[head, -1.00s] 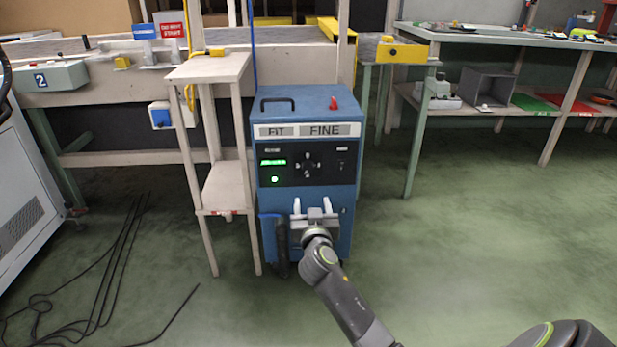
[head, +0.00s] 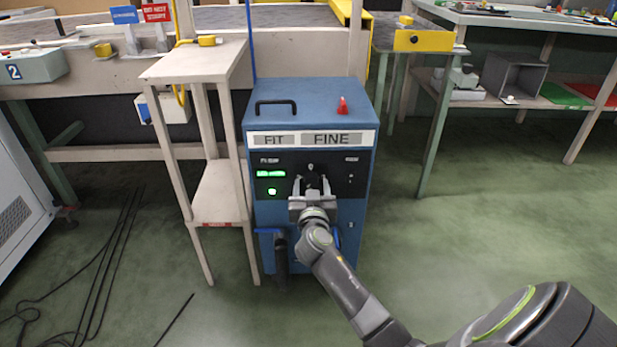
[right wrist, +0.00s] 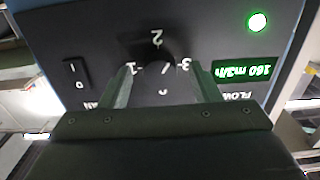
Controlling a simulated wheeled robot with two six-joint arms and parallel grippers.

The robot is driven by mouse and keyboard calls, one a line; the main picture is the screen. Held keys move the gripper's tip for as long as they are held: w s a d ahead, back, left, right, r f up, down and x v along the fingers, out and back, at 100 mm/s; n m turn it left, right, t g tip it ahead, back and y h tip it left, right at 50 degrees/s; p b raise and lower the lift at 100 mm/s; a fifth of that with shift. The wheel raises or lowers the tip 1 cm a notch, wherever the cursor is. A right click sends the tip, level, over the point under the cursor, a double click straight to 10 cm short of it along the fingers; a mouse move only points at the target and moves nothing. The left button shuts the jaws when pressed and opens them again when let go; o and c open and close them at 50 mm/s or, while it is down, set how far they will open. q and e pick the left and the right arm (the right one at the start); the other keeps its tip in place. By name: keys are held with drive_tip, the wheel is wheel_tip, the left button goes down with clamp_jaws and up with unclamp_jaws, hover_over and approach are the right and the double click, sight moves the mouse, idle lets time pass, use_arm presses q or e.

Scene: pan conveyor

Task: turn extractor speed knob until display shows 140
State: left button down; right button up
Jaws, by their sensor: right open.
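The blue extractor unit (head: 310,106) stands on the floor with a black control panel (head: 345,183) on its front. Its green display (head: 271,174) is too small to read in the head view. In the right wrist view the display (right wrist: 243,70) appears upside down and reads 160 m3/h. The dark speed knob (right wrist: 152,75) has white numbers around it, including 1, 2 and 3. My right gripper (head: 311,183) is open in front of the panel, its fingers on either side of the knob. I cannot tell if they touch it. My left gripper is not in view.
A green lamp (right wrist: 257,22) glows beside the display, and a rocker switch (right wrist: 76,74) is across the knob from it. A narrow wooden stand (head: 194,67) is close on the unit's left. A red knob-like part (head: 342,106) is on top. The floor to the right is open.

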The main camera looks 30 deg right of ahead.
drive_tip(key=shift+w+d, duration=0.15)
drive_tip(key=c, duration=1)
drive_tip(key=n, duration=0.4)
drive_tip(key=shift+r+p, duration=0.1)
drive_tip(key=shift+p, duration=0.3)
drive_tip(key=shift+n, duration=0.7)
